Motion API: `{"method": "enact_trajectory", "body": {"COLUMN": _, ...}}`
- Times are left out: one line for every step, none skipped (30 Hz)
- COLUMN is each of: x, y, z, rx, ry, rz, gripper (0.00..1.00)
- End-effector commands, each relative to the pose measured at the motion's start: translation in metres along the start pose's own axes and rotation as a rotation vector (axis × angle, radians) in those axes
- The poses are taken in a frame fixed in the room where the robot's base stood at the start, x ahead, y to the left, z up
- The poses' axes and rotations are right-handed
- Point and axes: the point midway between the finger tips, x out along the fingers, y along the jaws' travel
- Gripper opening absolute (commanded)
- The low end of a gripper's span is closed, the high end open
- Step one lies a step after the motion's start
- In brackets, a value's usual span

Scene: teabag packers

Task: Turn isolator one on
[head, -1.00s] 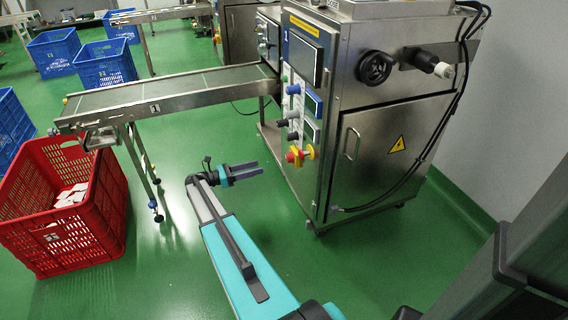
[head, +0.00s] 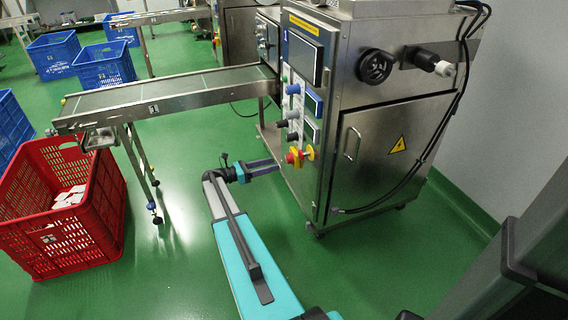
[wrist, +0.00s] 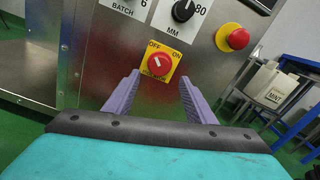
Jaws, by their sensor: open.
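The isolator is a red rotary knob on a yellow plate (wrist: 160,62) marked OFF at upper left and ON at upper right in the wrist view. The small white mark on the knob seems to lean toward OFF, but is hard to read. My gripper (wrist: 159,80) is open and empty, its two purple fingers either side of the isolator in the picture, with a gap still in front of the panel. In the head view my gripper (head: 277,166) is low in front of the control panel of the machine (head: 388,150) labelled 1, near its red and yellow controls (head: 300,155).
A red emergency-stop button (wrist: 238,38) and a black MM dial (wrist: 183,10) sit above the isolator. The conveyor (head: 170,92) juts out left of the panel. A red crate (head: 60,215) stands on the floor at left. The green floor before the machine is clear.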

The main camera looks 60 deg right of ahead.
Motion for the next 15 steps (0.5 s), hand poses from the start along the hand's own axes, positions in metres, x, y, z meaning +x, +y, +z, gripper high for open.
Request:
{"method": "enact_trajectory", "body": {"x": 0.008, "y": 0.0, "z": -0.002, "rx": 0.0, "ry": 0.0, "rz": -0.001, "gripper": 0.5}}
{"method": "enact_trajectory", "body": {"x": 0.013, "y": 0.0, "z": -0.002, "rx": 0.0, "ry": 0.0, "rz": -0.001, "gripper": 0.5}}
{"method": "enact_trajectory", "body": {"x": 0.018, "y": 0.0, "z": -0.002, "rx": 0.0, "ry": 0.0, "rz": -0.001, "gripper": 0.5}}
{"method": "enact_trajectory", "body": {"x": 0.022, "y": 0.0, "z": -0.002, "rx": 0.001, "ry": 0.0, "rz": -0.001, "gripper": 0.5}}
{"method": "enact_trajectory", "body": {"x": 0.027, "y": 0.0, "z": -0.002, "rx": 0.001, "ry": 0.0, "rz": -0.002, "gripper": 0.5}}
{"method": "enact_trajectory", "body": {"x": 0.032, "y": 0.0, "z": -0.002, "rx": 0.001, "ry": 0.0, "rz": -0.001, "gripper": 0.5}}
{"method": "enact_trajectory", "body": {"x": 0.036, "y": 0.0, "z": -0.002, "rx": 0.001, "ry": 0.0, "rz": 0.0, "gripper": 0.5}}
{"method": "enact_trajectory", "body": {"x": 0.04, "y": 0.0, "z": -0.002, "rx": 0.001, "ry": 0.0, "rz": 0.0, "gripper": 0.5}}
{"method": "enact_trajectory", "body": {"x": 0.044, "y": 0.0, "z": -0.002, "rx": 0.001, "ry": 0.0, "rz": 0.0, "gripper": 0.5}}
{"method": "enact_trajectory", "body": {"x": 0.048, "y": 0.0, "z": -0.002, "rx": 0.001, "ry": 0.0, "rz": -0.001, "gripper": 0.5}}
{"method": "enact_trajectory", "body": {"x": 0.051, "y": 0.0, "z": -0.002, "rx": 0.001, "ry": 0.0, "rz": -0.001, "gripper": 0.5}}
{"method": "enact_trajectory", "body": {"x": 0.054, "y": 0.0, "z": -0.002, "rx": 0.001, "ry": 0.0, "rz": -0.001, "gripper": 0.5}}
{"method": "enact_trajectory", "body": {"x": 0.057, "y": 0.0, "z": -0.001, "rx": 0.001, "ry": 0.0, "rz": 0.0, "gripper": 0.5}}
{"method": "enact_trajectory", "body": {"x": 0.058, "y": 0.0, "z": -0.001, "rx": 0.001, "ry": 0.0, "rz": 0.001, "gripper": 0.5}}
{"method": "enact_trajectory", "body": {"x": 0.06, "y": 0.0, "z": -0.001, "rx": 0.0, "ry": 0.0, "rz": 0.001, "gripper": 0.5}}
